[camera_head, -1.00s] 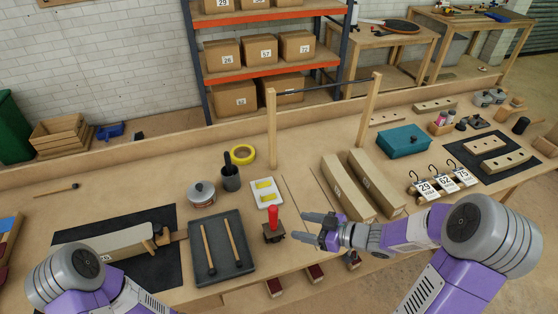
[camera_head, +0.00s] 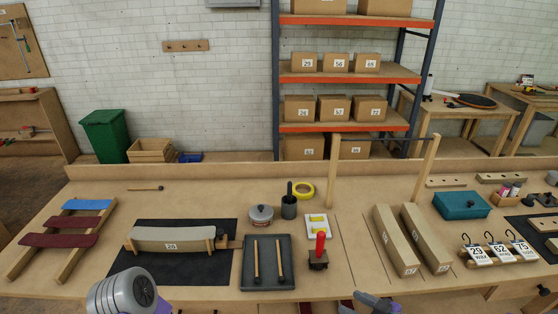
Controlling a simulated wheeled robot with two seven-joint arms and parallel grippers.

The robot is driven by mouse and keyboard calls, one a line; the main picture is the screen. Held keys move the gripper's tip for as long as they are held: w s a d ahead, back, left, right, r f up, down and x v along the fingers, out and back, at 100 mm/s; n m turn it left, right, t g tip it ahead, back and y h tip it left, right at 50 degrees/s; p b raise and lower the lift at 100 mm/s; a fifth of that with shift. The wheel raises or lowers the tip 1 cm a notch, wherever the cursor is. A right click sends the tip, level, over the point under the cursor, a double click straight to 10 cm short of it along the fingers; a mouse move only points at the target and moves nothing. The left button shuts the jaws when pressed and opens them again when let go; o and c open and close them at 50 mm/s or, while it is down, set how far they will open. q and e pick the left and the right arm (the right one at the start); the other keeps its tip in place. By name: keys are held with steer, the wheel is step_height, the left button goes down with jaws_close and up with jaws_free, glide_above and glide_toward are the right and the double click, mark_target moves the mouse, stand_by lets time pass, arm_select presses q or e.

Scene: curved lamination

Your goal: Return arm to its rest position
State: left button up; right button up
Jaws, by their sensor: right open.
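My right gripper (camera_head: 374,302) shows at the bottom edge, right of centre, in front of the workbench (camera_head: 190,296). Only its dark fingers and a bit of its purple body show. It is open and I see nothing held in it. A red-handled tool (camera_head: 320,245) stands upright on the bench, up and left of the gripper and apart from it. My left arm shows only as a grey and purple link at the bottom left; its gripper is out of view.
A grey tray (camera_head: 282,280) with two wooden-handled tools lies near the front edge. A form with a curved grey top (camera_head: 172,233) sits on a black mat (camera_head: 218,278). Two long beige blocks (camera_head: 398,240) and a wooden frame with posts (camera_head: 333,172) are to the right.

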steer(key=a+f+m+g+h, duration=0.4)
steer(key=f+m, duration=0.3)
steer(key=f, duration=0.7)
steer(key=s+a+f+m+g, duration=0.1)
steer(key=s+a+f+g, duration=0.1)
steer(key=s+f, duration=0.3)
steer(key=s+a+f+m+g+h, duration=0.1)
steer(key=s+a+f+m+g, duration=0.1)
steer(key=s, duration=0.8)
step_height(320, 180, down, 4)
steer(key=shift+a+r+g+h, duration=0.15)
steer(key=shift+a+g+h, duration=0.15)
steer(key=shift+a+g, duration=0.75)
steer(key=shift+w+a+t, duration=0.1)
steer(key=shift+a+t, duration=0.1)
steer(key=shift+t, duration=0.15)
